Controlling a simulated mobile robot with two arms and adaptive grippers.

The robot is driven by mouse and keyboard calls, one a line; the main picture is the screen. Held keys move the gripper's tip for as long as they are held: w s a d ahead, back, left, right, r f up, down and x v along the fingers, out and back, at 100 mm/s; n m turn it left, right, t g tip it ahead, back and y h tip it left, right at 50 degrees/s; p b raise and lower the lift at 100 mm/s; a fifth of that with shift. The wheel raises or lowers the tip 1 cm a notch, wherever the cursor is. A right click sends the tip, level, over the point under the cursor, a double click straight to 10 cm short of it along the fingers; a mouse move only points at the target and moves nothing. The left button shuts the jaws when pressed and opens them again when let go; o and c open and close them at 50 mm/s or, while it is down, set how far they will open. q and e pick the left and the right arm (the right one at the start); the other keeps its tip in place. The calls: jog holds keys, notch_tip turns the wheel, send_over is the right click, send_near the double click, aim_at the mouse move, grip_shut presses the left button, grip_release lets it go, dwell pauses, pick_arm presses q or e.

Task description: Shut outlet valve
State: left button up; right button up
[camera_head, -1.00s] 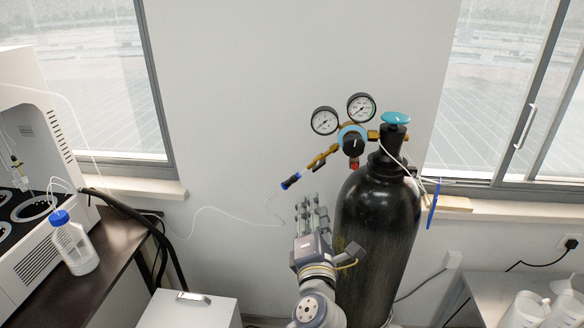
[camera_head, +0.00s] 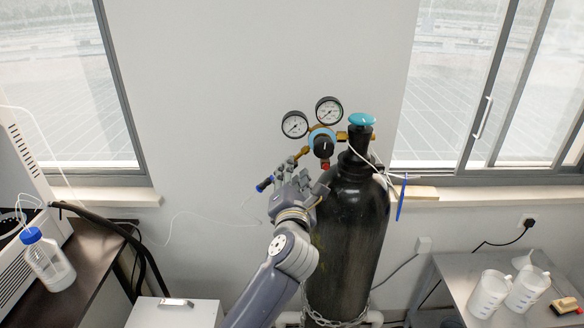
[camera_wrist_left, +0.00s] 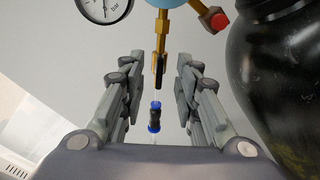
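The black gas cylinder (camera_head: 347,235) stands upright against the wall with a regulator at its top. A brass outlet line (camera_head: 303,153) slants down-left from the regulator and ends in a blue-and-black connector (camera_head: 265,184). My left gripper (camera_head: 302,178) is just below this line and partly hides it. In the left wrist view, my left gripper (camera_wrist_left: 160,62) is open and empty, with its fingers on either side of the brass outlet stem (camera_wrist_left: 160,48). The connector (camera_wrist_left: 154,116) hangs lower between the fingers. I see no clear contact. My right gripper is out of view.
Two round gauges (camera_head: 295,124) and a black knob (camera_head: 323,147) sit above the outlet. A red part (camera_wrist_left: 219,21) is right of the stem. The cylinder wall is close on the right. A white box (camera_head: 176,313) stands low at left. Bare wall lies left of the regulator.

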pick_arm(q)
jog(key=shift+w, duration=0.8)
grip_shut()
